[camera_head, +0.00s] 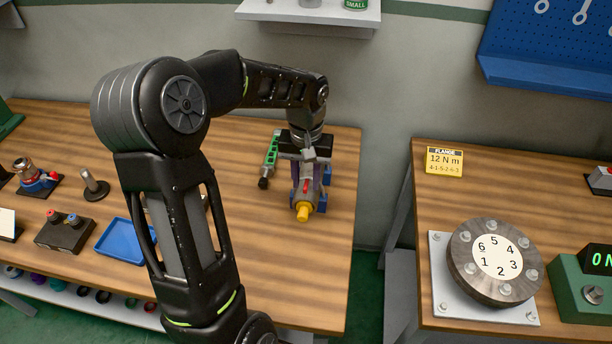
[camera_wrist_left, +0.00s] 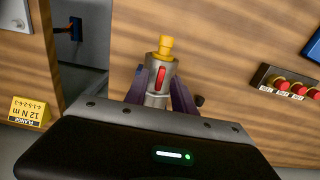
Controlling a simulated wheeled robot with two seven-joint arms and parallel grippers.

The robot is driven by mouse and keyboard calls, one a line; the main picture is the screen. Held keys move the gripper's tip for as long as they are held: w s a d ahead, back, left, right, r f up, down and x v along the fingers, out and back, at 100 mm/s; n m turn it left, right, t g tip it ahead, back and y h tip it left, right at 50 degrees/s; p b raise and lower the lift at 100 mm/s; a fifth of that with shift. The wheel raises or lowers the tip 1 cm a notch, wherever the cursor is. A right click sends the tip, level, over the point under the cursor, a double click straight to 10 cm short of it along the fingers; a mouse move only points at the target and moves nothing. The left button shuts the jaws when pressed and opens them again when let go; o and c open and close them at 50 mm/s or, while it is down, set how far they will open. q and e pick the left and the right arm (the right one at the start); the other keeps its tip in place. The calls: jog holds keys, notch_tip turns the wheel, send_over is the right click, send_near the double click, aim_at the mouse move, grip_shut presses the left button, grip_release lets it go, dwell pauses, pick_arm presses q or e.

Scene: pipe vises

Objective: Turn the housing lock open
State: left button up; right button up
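A grey cylindrical housing (camera_head: 306,191) with a red lever or marking and a yellow end cap (camera_head: 303,213) sits near the right end of the left bench. In the left wrist view the housing (camera_wrist_left: 155,99) points away from me, with the red part (camera_wrist_left: 160,77) on its upper side. My left gripper (camera_head: 309,176) is over the housing. Its purple fingers (camera_wrist_left: 159,92) flank the housing, one on each side, close to its walls. I cannot tell whether they touch it or grip it. My right gripper is out of view.
A green tool (camera_head: 271,154) with a black end is left of the gripper. A blue tray (camera_head: 121,241) and a dark button box (camera_head: 64,231) lie further left. A gap separates this bench from the right bench, which holds a numbered flange (camera_head: 465,262) and a torque card (camera_head: 444,162).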

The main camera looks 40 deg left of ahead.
pick_arm(q)
jog(key=shift+f, duration=0.1)
grip_shut()
dwell(0.6)
